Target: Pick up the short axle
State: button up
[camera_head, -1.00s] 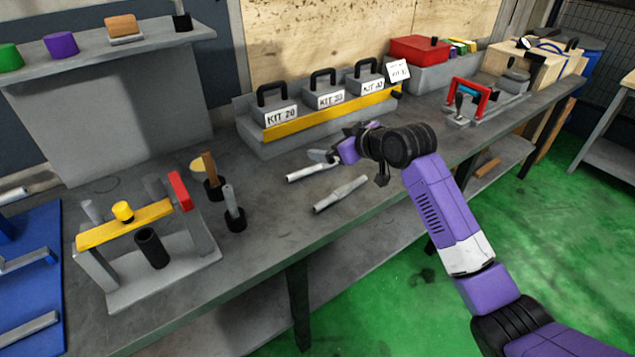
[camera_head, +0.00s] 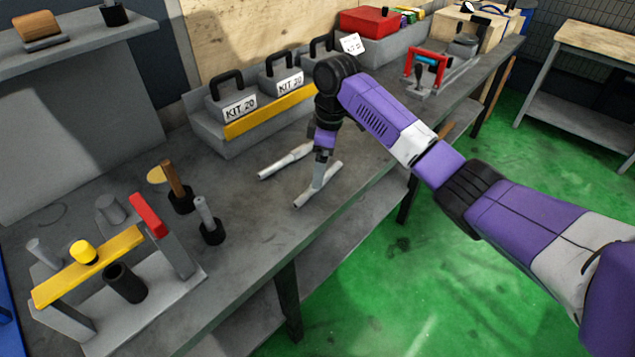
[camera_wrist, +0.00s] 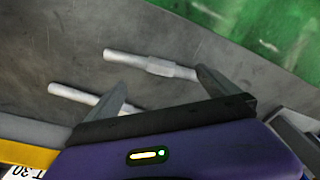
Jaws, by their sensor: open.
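Two light grey stepped axles lie on the grey bench. One is the front axle (camera_head: 305,196), nearer the bench's front edge; the other is the rear axle (camera_head: 283,162). I cannot tell which is the short one. My gripper (camera_head: 319,182) points down at the front axle and hides part of it. In the wrist view my gripper (camera_wrist: 161,77) is open and empty. The front axle (camera_wrist: 150,64) lies just beyond the fingertips, its right end by the right finger. The rear axle (camera_wrist: 75,93) is partly hidden behind the left finger. Contact cannot be told.
Kit boxes with black handles (camera_head: 233,107) stand behind a yellow rail (camera_head: 257,117). Black cup holders with upright pins (camera_head: 212,233) and a yellow-barred fixture (camera_head: 88,268) stand to the left. A red-handled device (camera_head: 425,72) is at the right. Bench front between is clear.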

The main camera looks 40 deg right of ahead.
jog(key=shift+w+a+f+p, duration=0.1)
jog(key=shift+f+p, duration=0.05)
jog(key=shift+f, duration=1.2)
jog(key=shift+a+f+p, duration=0.1)
jog(key=shift+f+p, duration=0.05)
jog(key=shift+f, duration=1.2)
jog(key=shift+r, duration=0.1)
grip_shut()
